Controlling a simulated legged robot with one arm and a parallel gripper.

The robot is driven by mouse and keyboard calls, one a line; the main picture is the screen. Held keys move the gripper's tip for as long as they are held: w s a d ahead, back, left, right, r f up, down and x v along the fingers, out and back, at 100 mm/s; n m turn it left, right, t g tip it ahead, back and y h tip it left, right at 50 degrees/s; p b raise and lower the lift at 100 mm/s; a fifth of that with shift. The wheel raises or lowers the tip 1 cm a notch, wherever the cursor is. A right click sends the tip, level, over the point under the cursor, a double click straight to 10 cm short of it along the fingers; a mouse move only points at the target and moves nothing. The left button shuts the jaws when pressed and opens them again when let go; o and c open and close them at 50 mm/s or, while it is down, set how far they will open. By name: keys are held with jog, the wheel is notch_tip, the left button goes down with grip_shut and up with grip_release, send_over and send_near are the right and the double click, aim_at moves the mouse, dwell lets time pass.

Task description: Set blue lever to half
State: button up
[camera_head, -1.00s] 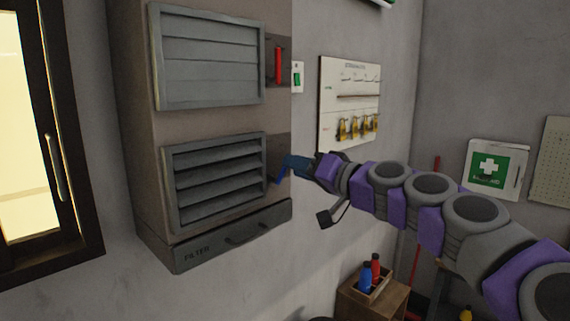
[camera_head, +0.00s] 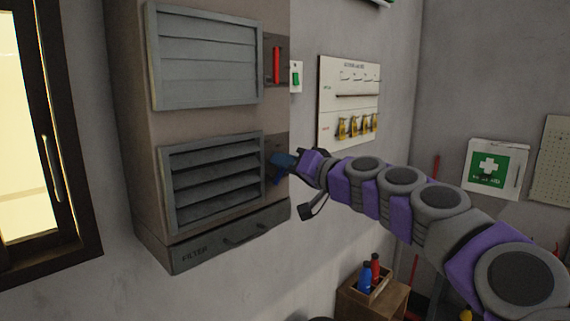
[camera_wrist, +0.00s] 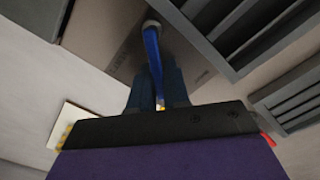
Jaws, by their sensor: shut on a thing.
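The blue lever (camera_wrist: 152,50) shows in the wrist view, running from a round pale pivot on the cabinet down between my gripper's fingers. My gripper (camera_wrist: 158,88) is shut on it. In the head view my gripper (camera_head: 284,162) is at the recess right of the lower louvred vent (camera_head: 215,183) and hides most of the lever, so its exact angle is hard to tell. The lower vent's slats are open, with dark gaps between them.
A red lever (camera_head: 277,65) stands upright beside the upper vent (camera_head: 207,58), whose slats look closed. A filter drawer (camera_head: 200,250) is below. A green switch (camera_head: 296,77) and a key board (camera_head: 349,98) are on the wall to the right. A crate with bottles (camera_head: 372,290) stands below.

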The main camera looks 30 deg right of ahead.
grip_shut()
jog(key=shift+a+b, duration=0.1)
jog(key=shift+b, duration=0.3)
jog(key=shift+a+n+b, duration=0.1)
jog(key=shift+n+b, duration=0.3)
jog(key=shift+b, duration=0.1)
jog(key=o, duration=0.6)
grip_release()
jog(key=shift+d, duration=0.2)
jog(key=shift+s+r, duration=0.1)
